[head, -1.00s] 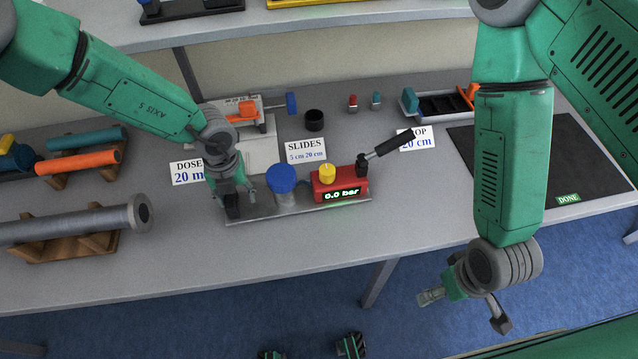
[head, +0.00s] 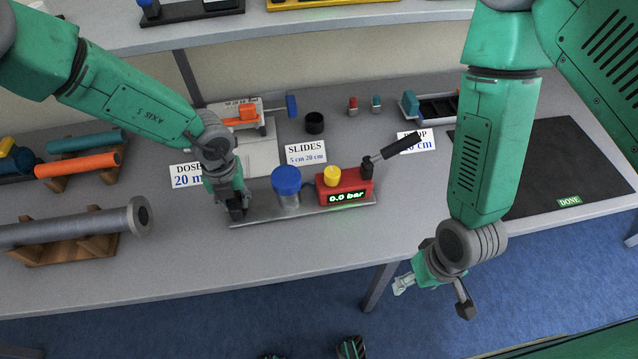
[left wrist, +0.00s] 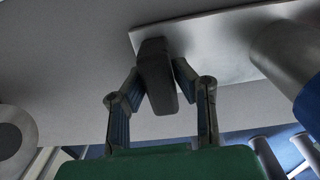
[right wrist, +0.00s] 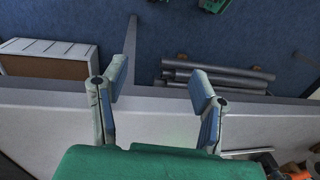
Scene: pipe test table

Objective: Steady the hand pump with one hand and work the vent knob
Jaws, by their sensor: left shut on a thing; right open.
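The hand pump has a red box (head: 346,188) reading 0.0 bar, with a yellow knob (head: 332,174) on top and a black lever (head: 400,147) tilted up to the right. A clear cylinder with a blue cap (head: 286,180) stands left of the box. All sit on a thin grey base plate (head: 310,213). My left gripper (head: 236,207) is shut on a black block at the plate's left end; the block (left wrist: 157,82) shows between its fingers in the left wrist view. My right gripper (head: 402,284) is open and empty, off the table's front edge, right of and nearer than the pump.
A large grey pipe (head: 70,230) lies on wooden cradles at left. Signs (head: 305,152), a black cup (head: 314,123) and a slide device (head: 240,113) are behind the pump. A black mat (head: 570,165) lies at right. The table strip before the pump is clear.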

